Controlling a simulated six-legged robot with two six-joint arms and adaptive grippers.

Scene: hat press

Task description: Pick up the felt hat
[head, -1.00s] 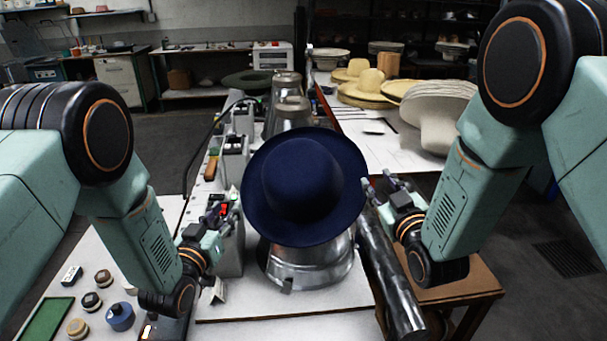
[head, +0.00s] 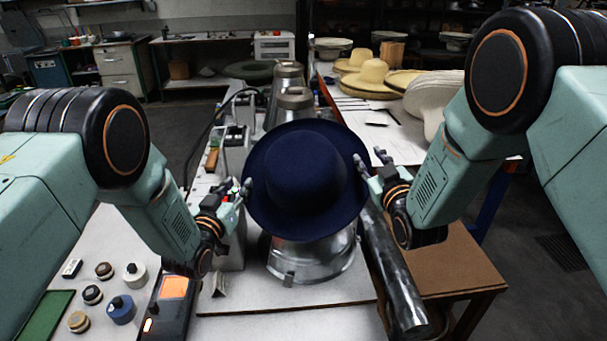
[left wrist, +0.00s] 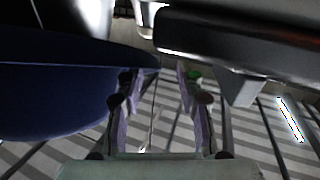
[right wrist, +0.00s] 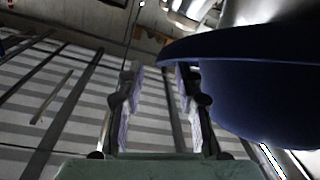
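The dark blue felt hat (head: 305,175) rests crown toward me on the shiny metal hat press form (head: 310,262). My left gripper (head: 240,190) is at the left side of the brim, and my right gripper (head: 368,163) is at the right side. In the left wrist view the brim (left wrist: 60,100) reaches between the parted fingertips of my left gripper (left wrist: 155,80). In the right wrist view the brim (right wrist: 260,95) reaches between the parted fingertips of my right gripper (right wrist: 158,75). Both grippers are open. Whether any finger touches the felt cannot be told.
A metal cylinder (head: 392,275) leans close to the right of the press. More metal forms (head: 287,85) stand behind the hat. Straw hats (head: 373,73) lie on the table at the back right.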

